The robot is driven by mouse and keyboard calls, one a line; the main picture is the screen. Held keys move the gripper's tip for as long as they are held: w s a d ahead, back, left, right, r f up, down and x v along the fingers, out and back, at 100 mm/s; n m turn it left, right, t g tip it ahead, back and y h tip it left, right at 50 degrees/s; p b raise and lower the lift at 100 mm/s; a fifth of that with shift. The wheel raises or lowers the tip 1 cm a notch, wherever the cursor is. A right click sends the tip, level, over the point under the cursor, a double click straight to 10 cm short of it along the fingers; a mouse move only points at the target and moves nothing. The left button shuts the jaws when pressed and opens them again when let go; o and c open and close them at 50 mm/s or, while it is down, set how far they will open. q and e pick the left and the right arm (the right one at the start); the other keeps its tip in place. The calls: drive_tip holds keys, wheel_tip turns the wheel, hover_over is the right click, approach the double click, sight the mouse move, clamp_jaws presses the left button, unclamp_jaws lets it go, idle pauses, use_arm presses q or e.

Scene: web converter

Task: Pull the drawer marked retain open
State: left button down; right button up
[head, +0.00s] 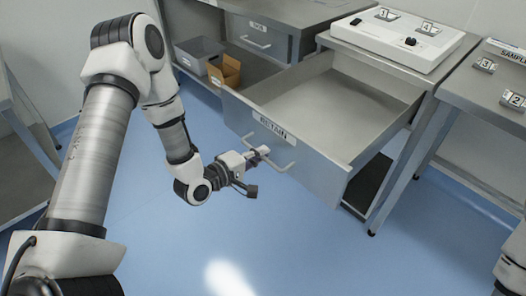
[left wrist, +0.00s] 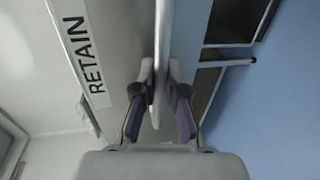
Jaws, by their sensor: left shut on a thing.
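The drawer marked RETAIN (head: 310,158) is a grey metal drawer that stands pulled far out of its bench in the head view. Its inside looks empty. Its label (head: 273,128) is on the front panel, and the label also shows in the left wrist view (left wrist: 83,55). A bar handle (head: 285,166) runs below the label. My left gripper (head: 259,155) is shut on the handle, and in the left wrist view the bar (left wrist: 160,50) passes between its two fingers (left wrist: 160,95). My right gripper is not in view.
Another closed drawer (head: 262,36) with a handle is behind to the left. A grey bin (head: 198,54) and a brown box (head: 225,72) sit on a low shelf. A white panel (head: 398,38) with numbered tags tops the bench. Blue floor (head: 150,225) in front is clear.

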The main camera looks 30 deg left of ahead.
use_arm(q)
drive_tip(key=c, duration=1.2)
unclamp_jaws()
drive_tip(key=v, duration=0.7)
drive_tip(key=shift+s, duration=0.2)
